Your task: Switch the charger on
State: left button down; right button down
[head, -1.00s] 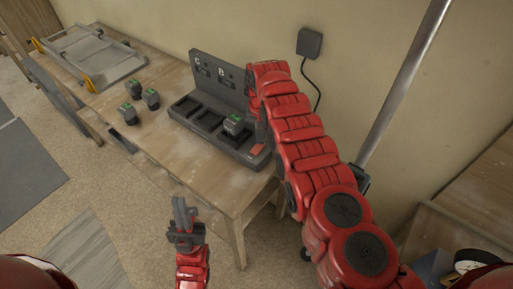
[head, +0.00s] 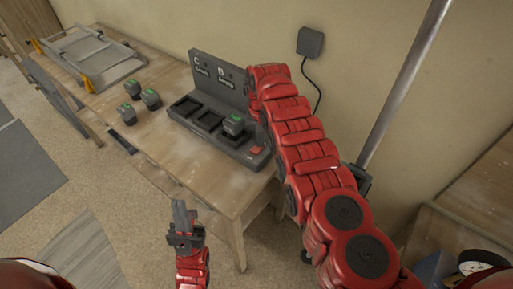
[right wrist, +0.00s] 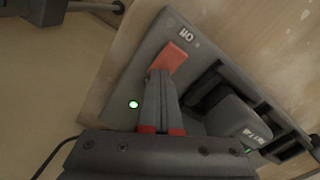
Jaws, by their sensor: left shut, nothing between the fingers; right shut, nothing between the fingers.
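The charger (head: 190,122) is a dark grey unit with a row of bays and an upright back panel, on the wooden table. Its red rocker switch (head: 256,151) is at the right end; it also shows in the right wrist view (right wrist: 168,58), beside the word "Off". A green light (right wrist: 133,104) glows on the charger. My right gripper (right wrist: 160,74) is shut and empty, its tips at the switch's end away from "Off", touching or very close. In the head view my right arm hides that gripper. My left gripper (head: 179,207) is shut and empty, in front of the table.
One battery (head: 233,124) sits in a bay near the switch. Several green-topped batteries (head: 133,90) stand on the table (head: 158,140) to the left. A plug adapter (head: 310,42) with a cord is on the wall. A metal pole (head: 405,80) stands at right.

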notch_tip(320, 180, up, 7)
jog(key=p, duration=0.6)
dwell(0.5)
